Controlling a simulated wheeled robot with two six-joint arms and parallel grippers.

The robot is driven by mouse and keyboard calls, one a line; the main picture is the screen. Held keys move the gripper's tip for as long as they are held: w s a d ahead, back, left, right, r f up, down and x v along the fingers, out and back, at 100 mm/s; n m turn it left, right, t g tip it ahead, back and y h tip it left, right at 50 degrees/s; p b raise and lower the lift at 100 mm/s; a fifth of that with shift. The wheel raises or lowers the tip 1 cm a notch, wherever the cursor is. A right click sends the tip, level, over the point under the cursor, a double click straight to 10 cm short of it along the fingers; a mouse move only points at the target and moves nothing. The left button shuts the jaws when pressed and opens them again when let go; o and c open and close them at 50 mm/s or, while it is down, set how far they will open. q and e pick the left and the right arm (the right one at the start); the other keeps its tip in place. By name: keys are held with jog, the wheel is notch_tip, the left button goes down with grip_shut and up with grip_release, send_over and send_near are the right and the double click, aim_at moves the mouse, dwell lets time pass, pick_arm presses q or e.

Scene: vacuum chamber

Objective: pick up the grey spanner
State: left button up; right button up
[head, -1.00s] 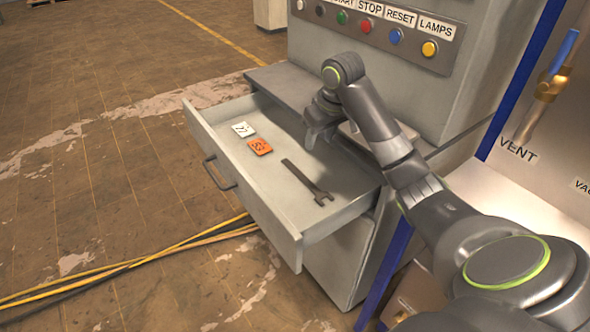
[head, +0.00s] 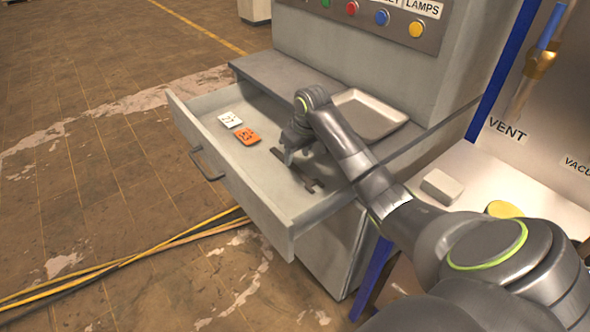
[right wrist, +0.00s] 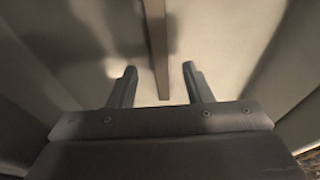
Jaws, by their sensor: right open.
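The grey spanner (head: 311,186) lies on the floor of the open drawer (head: 240,178), partly hidden by my right gripper in the head view. My right gripper (head: 290,155) points down into the drawer over the spanner's shaft. In the right wrist view the spanner (right wrist: 157,45) runs as a narrow bar between the two spread fingers of the gripper (right wrist: 158,72). The fingers are open, with a gap on each side of the bar. Whether the fingertips touch the drawer floor I cannot tell. My left gripper is out of view.
A white tag (head: 230,119) and an orange tag (head: 247,136) lie in the drawer, left of the gripper. A shallow metal tray (head: 368,118) sits on the cabinet ledge behind my arm. The drawer walls surround the gripper. Cables (head: 130,262) cross the floor.

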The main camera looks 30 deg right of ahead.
aim_at(294, 167)
jog(key=x, duration=0.4)
jog(key=shift+f, duration=0.15)
jog(key=c, duration=0.9)
grip_shut()
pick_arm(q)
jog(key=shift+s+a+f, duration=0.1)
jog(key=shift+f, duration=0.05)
